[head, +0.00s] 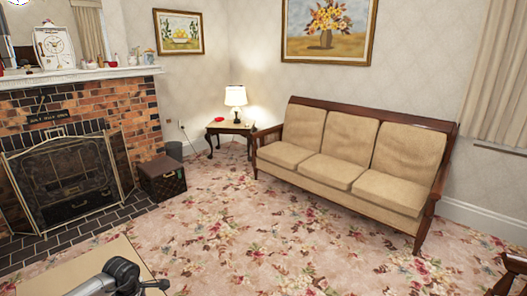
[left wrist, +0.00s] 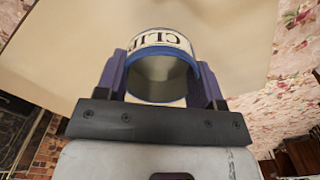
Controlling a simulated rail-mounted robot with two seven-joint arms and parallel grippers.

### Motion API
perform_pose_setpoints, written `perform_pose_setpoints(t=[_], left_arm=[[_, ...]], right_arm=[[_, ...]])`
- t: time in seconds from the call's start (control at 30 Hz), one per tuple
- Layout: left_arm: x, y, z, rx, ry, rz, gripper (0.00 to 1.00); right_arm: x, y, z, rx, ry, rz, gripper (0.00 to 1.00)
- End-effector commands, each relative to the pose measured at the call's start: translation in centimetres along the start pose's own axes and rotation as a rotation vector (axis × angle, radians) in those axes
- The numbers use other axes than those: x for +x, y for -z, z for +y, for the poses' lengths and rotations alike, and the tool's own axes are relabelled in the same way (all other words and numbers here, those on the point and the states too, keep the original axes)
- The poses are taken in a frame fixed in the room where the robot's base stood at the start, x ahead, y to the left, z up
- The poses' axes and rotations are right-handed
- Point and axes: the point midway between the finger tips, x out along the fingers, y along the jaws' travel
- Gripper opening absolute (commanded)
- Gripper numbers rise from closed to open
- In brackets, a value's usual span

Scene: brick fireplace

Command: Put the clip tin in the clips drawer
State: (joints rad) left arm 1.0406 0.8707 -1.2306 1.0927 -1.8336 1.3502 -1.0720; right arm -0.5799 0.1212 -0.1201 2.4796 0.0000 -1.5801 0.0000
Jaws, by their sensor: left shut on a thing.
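The clip tin (left wrist: 162,42) shows in the left wrist view, with a white label carrying dark letters that begin "CLI" and a blue rim. Its round, greyish end faces the wrist camera. My left gripper (left wrist: 160,76) is shut on the tin, with one dark purple finger on each side of it. In the head view only a grey part of my left arm shows at the bottom left; the fingers and tin cannot be made out there. The clips drawer is not seen in either view. My right gripper is not in view.
A pale tan flat surface (head: 62,278) lies at the bottom left of the head view, and a similar surface fills much of the wrist view. Beyond are a brick fireplace (head: 135,108), a dark box (head: 162,182) and a beige sofa (head: 335,168). Flowered carpet (head: 270,235) lies open between.

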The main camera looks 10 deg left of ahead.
Motion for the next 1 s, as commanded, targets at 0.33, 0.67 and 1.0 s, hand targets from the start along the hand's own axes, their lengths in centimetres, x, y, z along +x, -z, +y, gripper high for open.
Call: perform_pose_setpoints(t=[0.33,0.67,1.0], left_arm=[[-6.7,-12.5,-8.1,1.160,-0.004,0.001,0.36],[-22.2,-20.4,-16.6,1.723,-0.004,0.004,0.36],[-36.9,-22.6,-18.7,1.879,-0.002,0.004,0.36]], right_arm=[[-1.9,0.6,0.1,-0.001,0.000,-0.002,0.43],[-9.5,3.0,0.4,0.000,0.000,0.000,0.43],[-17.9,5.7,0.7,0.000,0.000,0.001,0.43]])
